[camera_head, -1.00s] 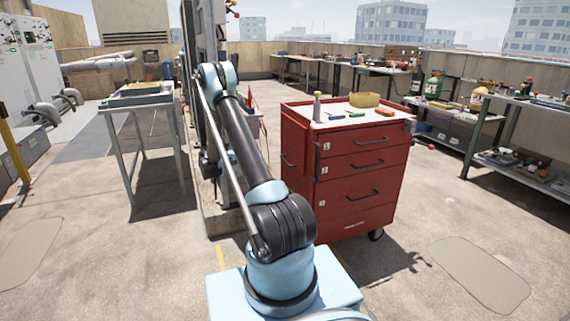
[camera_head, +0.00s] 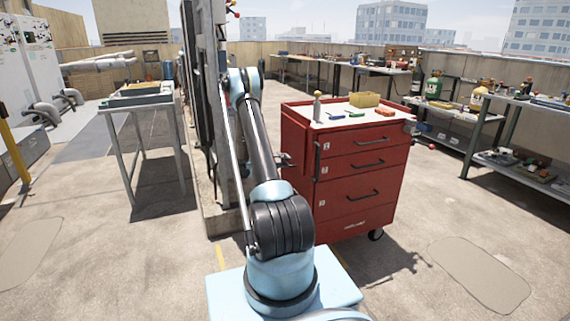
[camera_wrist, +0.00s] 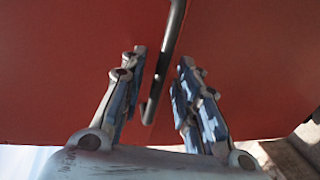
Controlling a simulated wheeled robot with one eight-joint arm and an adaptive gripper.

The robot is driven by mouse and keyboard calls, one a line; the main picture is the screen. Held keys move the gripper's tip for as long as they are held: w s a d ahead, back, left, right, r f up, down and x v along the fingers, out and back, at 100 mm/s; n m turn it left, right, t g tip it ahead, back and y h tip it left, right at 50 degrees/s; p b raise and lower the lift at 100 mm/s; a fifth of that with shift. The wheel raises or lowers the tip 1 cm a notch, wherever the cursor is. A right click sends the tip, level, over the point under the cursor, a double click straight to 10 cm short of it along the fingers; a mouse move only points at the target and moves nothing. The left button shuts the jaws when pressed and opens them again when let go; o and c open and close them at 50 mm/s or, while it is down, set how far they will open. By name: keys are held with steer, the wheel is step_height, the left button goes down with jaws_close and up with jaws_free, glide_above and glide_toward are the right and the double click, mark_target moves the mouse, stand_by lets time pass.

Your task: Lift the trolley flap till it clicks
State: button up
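The red trolley (camera_head: 362,180) stands right of my arm, its drawer fronts toward me. Its left side, a plain red panel (camera_head: 296,135), is partly hidden by my arm; I take this panel to be the flap, though its hinge cannot be made out. My gripper (camera_head: 285,161) is at this panel, small and mostly hidden behind the arm. In the wrist view the open fingers of my gripper (camera_wrist: 163,60) point at the red panel (camera_wrist: 70,60). A dark bar handle (camera_wrist: 167,62) runs between them, with a gap visible on each side.
A grey table (camera_head: 142,102) stands left and a tall dark panel (camera_head: 205,90) behind my arm. Shelves (camera_head: 525,100) line the right. Floor at front right is clear.

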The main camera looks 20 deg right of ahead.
steer(key=shift+d, duration=0.25)
